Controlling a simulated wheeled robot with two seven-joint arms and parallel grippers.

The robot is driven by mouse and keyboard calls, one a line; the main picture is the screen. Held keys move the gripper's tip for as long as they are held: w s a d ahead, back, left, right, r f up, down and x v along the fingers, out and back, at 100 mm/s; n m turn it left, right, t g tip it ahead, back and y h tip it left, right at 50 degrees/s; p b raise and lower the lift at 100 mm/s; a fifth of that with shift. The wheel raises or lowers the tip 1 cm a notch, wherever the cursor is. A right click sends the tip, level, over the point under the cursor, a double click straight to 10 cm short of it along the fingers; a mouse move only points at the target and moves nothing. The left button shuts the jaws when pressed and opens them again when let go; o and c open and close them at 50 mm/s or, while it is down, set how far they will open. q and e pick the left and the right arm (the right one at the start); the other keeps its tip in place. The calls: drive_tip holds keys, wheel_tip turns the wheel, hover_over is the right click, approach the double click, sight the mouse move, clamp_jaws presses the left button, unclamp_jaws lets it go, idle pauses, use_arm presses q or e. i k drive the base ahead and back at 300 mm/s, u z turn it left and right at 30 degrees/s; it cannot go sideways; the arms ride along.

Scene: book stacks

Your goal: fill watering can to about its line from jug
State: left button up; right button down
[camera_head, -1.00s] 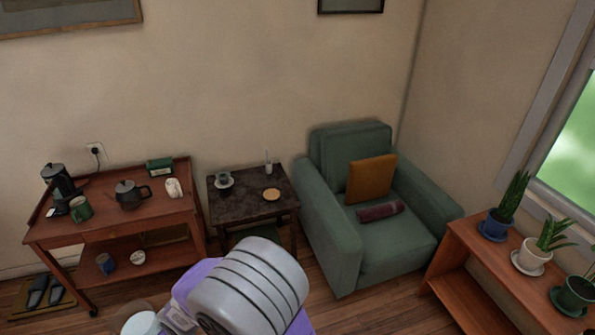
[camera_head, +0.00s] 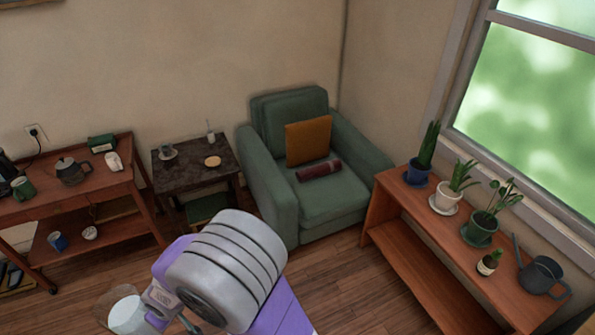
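The dark grey watering can (camera_head: 541,276) stands upright on the top of the wooden shelf unit under the window, at its near right end, spout up to the left. Its fill line cannot be seen. A clear jug (camera_head: 124,314) with pale contents is at the bottom left, partly cut by the frame edge. My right gripper (camera_head: 150,312), on the purple and grey arm in the bottom middle, is at the jug's side and appears shut on it; its fingertips are mostly hidden. The jug is far from the can. My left gripper is not in view.
Potted plants (camera_head: 482,228) stand in a row on the shelf unit (camera_head: 425,226), a small one close to the can. A green armchair (camera_head: 275,191), a dark side table (camera_head: 188,176) and a wooden cart (camera_head: 108,190) line the wall. Wooden floor (camera_head: 345,290) is clear before the shelf.

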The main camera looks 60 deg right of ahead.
sight(534, 267)
drive_tip(key=z, duration=3.7)
drive_tip(key=i, duration=1.65)
